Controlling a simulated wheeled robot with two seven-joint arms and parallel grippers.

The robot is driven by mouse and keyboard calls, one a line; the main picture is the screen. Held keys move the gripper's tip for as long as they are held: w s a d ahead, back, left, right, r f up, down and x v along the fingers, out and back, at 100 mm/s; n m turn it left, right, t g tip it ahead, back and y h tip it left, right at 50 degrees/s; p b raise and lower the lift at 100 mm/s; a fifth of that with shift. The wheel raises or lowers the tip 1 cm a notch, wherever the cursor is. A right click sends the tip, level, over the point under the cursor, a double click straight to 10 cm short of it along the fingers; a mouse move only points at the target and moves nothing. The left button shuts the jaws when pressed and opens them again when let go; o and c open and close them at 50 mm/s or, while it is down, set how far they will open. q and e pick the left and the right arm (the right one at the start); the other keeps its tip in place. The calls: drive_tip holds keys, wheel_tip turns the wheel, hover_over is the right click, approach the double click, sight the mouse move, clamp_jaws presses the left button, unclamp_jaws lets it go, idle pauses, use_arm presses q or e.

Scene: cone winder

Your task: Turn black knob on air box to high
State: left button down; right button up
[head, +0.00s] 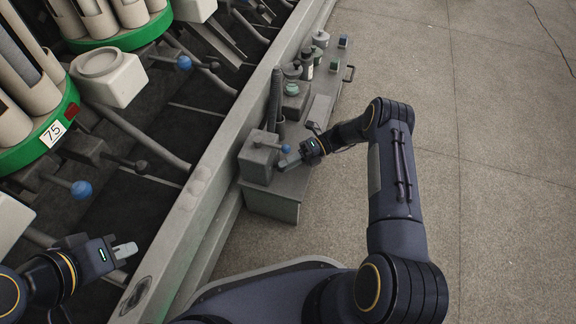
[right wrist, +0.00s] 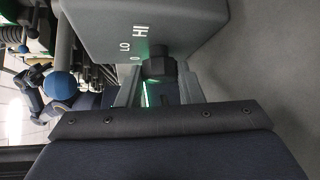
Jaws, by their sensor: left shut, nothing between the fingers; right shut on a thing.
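The air box (head: 256,160) is a grey block on a low bench in the head view. In the right wrist view the box (right wrist: 110,22) fills the top, with white marks HI, LO and 0 on its face. The black knob (right wrist: 158,66) sticks out below the marks; its pointer setting cannot be told. My right gripper (head: 284,164) reaches the box from the right, and its fingers (right wrist: 160,92) are closed around the knob. The knob is hidden by the gripper in the head view. My left gripper (head: 125,250) is shut and empty at lower left, away from the box.
A blue ball (head: 285,149) on a lever stands close to my right gripper. Several jars and small boxes (head: 306,62) stand further along the bench. The winder with green rings (head: 45,135) and blue-ended levers (head: 82,189) fills the left. The floor (head: 480,120) at right is clear.

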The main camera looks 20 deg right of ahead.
drive_tip(key=shift+w+m+y, duration=0.15)
drive_tip(key=shift+m+y, duration=0.15)
drive_tip(key=shift+y, duration=0.1)
idle(0.3)
drive_tip(key=o, duration=1)
drive_tip(key=shift+c, duration=0.2)
drive_tip(key=v, duration=0.7)
drive_tip(key=shift+d, duration=0.35)
